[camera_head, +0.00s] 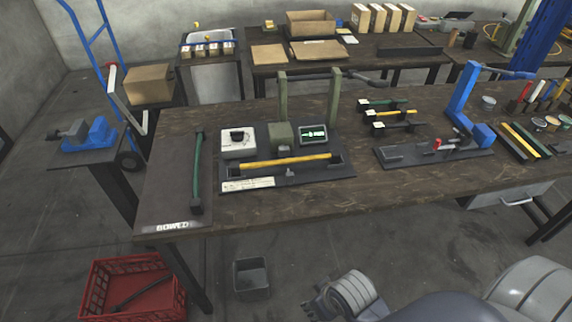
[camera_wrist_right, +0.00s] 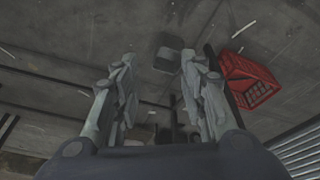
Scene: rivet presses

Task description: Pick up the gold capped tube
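A yellow-gold tube (camera_head: 284,160) lies across two dark holders on the black press fixture (camera_head: 322,175). Another yellow tube (camera_head: 399,114) lies in a small rack on the table, between a green tube (camera_head: 388,103) and a dark tube (camera_head: 396,124). The caps are too small to make out, so I cannot tell which is the gold capped tube. My right gripper (camera_head: 318,306) is low in front of the table, apart from every tube. In the right wrist view, the right gripper (camera_wrist_right: 157,66) has its fingers spread with nothing between them. My left gripper is not in view.
A green tube (camera_head: 197,168) lies on a dark mat at the table's left end. A blue press (camera_head: 463,92) stands at the right. A red crate (camera_head: 104,283) and a grey bin (camera_head: 251,277) are on the floor. The table's front strip is clear.

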